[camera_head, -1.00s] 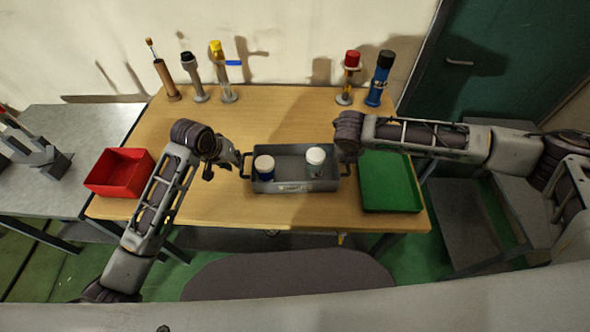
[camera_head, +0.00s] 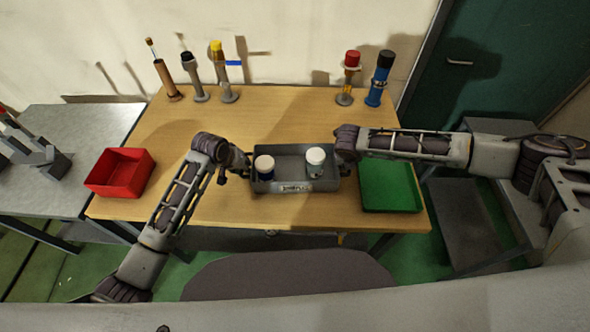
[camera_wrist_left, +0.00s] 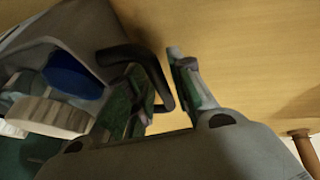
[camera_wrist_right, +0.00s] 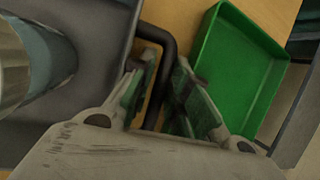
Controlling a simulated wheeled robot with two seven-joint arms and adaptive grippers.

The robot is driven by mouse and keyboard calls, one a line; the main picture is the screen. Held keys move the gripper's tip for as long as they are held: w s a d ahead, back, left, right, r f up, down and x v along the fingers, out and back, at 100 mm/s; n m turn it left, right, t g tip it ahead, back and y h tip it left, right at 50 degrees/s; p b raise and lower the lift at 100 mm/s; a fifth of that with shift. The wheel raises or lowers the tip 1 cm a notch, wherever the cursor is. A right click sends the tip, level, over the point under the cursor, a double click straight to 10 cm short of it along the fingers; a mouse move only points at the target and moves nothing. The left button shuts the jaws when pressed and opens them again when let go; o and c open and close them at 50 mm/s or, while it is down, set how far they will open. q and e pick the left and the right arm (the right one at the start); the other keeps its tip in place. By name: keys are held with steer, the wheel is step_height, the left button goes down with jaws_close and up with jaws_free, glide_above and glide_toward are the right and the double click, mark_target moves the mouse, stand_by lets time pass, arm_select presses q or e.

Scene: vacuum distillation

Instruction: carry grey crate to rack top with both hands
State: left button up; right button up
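The grey crate (camera_head: 295,185) stands on the wooden table with two white-capped jars in it, one blue-bodied (camera_head: 264,168) at the left, one (camera_head: 316,162) at the right. My left gripper (camera_head: 243,165) is at its left end. In the left wrist view the open fingers (camera_wrist_left: 166,85) stand on either side of the black handle (camera_wrist_left: 158,75), with a gap showing. My right gripper is at the right end, largely hidden by its wrist in the head view. In the right wrist view its open fingers (camera_wrist_right: 165,95) straddle the other handle (camera_wrist_right: 166,50).
A green tray (camera_head: 390,207) lies close to the crate's right end. A red bin (camera_head: 120,172) stands at the left. Several tools in stands, including a blue one (camera_head: 379,80), line the back edge. The table's middle behind the crate is clear. No rack is clearly identifiable.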

steer(key=shift+c, duration=0.2)
arm_select(q)
jaws_close()
arm_select(e)
jaws_close()
arm_select(q)
steer(key=shift+r, duration=0.15)
arm_select(e)
steer(key=shift+r, duration=0.15)
